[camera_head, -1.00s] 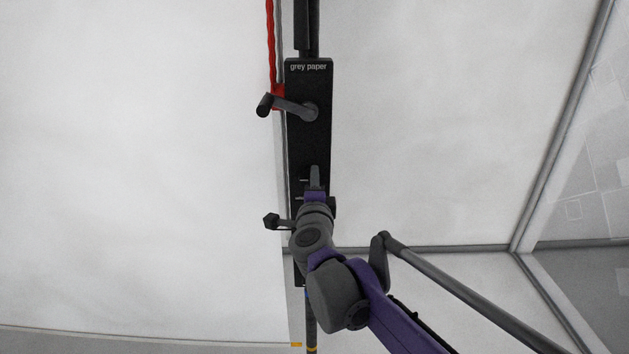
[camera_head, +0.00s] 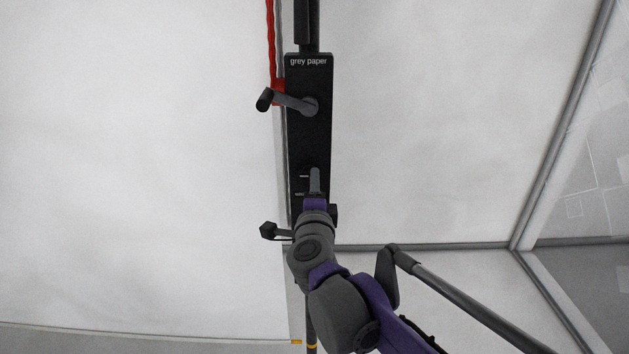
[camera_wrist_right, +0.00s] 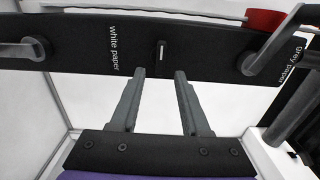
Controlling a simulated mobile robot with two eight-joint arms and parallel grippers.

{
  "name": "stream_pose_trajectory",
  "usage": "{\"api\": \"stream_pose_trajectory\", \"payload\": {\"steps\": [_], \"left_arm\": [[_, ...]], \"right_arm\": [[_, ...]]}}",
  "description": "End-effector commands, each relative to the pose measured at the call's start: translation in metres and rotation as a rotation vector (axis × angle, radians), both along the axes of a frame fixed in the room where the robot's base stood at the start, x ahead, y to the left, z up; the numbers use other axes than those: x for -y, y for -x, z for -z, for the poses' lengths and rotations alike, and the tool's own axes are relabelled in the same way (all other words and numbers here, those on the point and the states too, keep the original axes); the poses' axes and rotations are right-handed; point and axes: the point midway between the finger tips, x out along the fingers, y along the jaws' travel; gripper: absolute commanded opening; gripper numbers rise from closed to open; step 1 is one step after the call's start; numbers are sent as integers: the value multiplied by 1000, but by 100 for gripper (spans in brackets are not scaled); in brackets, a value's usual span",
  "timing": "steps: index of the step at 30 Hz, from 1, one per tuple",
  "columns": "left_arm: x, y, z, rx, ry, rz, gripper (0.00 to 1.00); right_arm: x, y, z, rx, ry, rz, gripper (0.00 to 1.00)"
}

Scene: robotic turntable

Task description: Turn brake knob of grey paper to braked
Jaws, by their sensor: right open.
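A black panel (camera_head: 309,130) labelled "grey paper" runs vertically in the head view, with a grey crank handle (camera_head: 292,102) near its top. In the right wrist view, a small black knob (camera_wrist_right: 161,50) with a pale line on it sits on the panel, between the "white paper" label and the grey paper crank (camera_wrist_right: 270,47). My right gripper (camera_wrist_right: 160,75) is open and empty, its two fingers apart, pointing at this knob, which shows just beyond the fingertips. In the head view my right gripper (camera_head: 315,180) is in front of the panel and hides the knob. My left gripper is not in view.
A second crank (camera_head: 275,231) sticks out left below the gripper; it also shows at the left in the wrist view (camera_wrist_right: 22,50). A red strip (camera_head: 271,45) runs beside the panel's upper left. White surfaces lie on both sides. A grey bar (camera_head: 460,297) slants at lower right.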

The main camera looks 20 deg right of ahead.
Motion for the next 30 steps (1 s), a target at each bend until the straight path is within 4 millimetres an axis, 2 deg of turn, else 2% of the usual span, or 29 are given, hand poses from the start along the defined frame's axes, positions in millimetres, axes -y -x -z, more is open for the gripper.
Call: {"api": "stream_pose_trajectory", "payload": {"steps": [3, 10, 15, 25, 28, 30], "left_arm": [[0, 2, 6, -4, 0, 0, 0], [0, 4, 10, -7, 0, 0, 0], [0, 4, 11, -7, 0, 0, 0], [0, 4, 11, -7, 0, 0, 0], [0, 4, 11, -7, 0, 0, 0], [0, 4, 11, -7, 0, 0, 0]], "right_arm": [[-8, 26, 2, -1, 1, -3, 46], [-17, 58, 1, -1, 0, -3, 46], [-19, 66, 1, 0, 1, 0, 46], [-20, 67, 1, -2, 14, -12, 46], [-29, 70, 4, -10, 94, -87, 46], [-42, 77, 14, -32, 208, -186, 46]]}}
